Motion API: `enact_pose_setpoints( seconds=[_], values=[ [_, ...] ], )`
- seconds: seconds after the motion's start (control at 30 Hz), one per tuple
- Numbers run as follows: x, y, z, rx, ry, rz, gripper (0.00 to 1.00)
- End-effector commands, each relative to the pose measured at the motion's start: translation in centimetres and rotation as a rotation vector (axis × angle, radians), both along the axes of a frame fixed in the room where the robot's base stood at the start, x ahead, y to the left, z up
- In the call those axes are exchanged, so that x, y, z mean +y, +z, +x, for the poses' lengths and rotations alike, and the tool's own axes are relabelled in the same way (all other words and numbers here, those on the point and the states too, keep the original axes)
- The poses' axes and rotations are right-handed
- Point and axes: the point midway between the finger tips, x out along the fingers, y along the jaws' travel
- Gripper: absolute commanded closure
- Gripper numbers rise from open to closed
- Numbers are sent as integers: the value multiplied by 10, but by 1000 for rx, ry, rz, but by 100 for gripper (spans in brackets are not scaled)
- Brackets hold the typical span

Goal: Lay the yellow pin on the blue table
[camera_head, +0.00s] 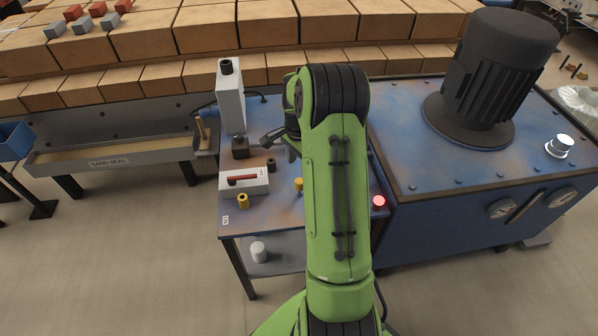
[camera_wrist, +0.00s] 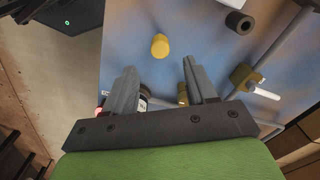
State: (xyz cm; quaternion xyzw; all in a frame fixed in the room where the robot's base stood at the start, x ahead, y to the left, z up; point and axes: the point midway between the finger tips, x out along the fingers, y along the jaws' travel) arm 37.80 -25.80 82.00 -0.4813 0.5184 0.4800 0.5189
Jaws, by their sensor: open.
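The yellow pin (camera_head: 299,184) stands on the blue table (camera_head: 232,222), just left of my green arm in the head view. In the wrist view, a short yellow cylinder that looks like the pin (camera_wrist: 160,45) stands on the table, apart from the fingers. My gripper (camera_wrist: 160,68) is open, its two grey fingers spread wide with nothing held between them. The pin shows just beyond the fingertips in that view. In the head view, my arm hides most of the gripper and part of the table.
A hollow yellow piece (camera_head: 243,201), a white block with a red bar (camera_head: 257,181), a dark hollow piece (camera_head: 271,164) and a tall grey block (camera_head: 230,96) stand on the table. A red lamp (camera_head: 379,201) glows at its right. A large motor (camera_head: 497,75) stands further right.

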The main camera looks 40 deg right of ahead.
Motion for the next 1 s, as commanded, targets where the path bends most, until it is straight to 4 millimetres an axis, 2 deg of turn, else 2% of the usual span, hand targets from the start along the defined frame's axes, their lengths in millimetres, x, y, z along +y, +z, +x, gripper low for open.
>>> enact_pose_setpoints(
  seconds=[0.03, 0.1, 0.27, 0.37, 0.47, 0.57, 0.67, 0.7, 0.83, 0.9, 1.0],
  values=[
    [0, 15, 0, -2, 0, -2, 44],
    [0, 26, 0, 0, 0, -1, 44],
    [3, 42, 0, -3, 15, -4, 44],
    [25, 69, 1, -24, 126, -33, 44],
    [69, 116, -8, -66, 346, -91, 44],
    [120, 159, -31, -113, 601, -153, 44],
    [169, 192, -68, -171, 869, -219, 44],
    [186, 201, -85, -196, 977, -246, 44],
    [231, 212, -145, -285, 1311, -329, 44],
    [245, 209, -170, -325, 1449, -363, 44],
    [256, 203, -191, -362, 1572, -394, 44]
  ],
)
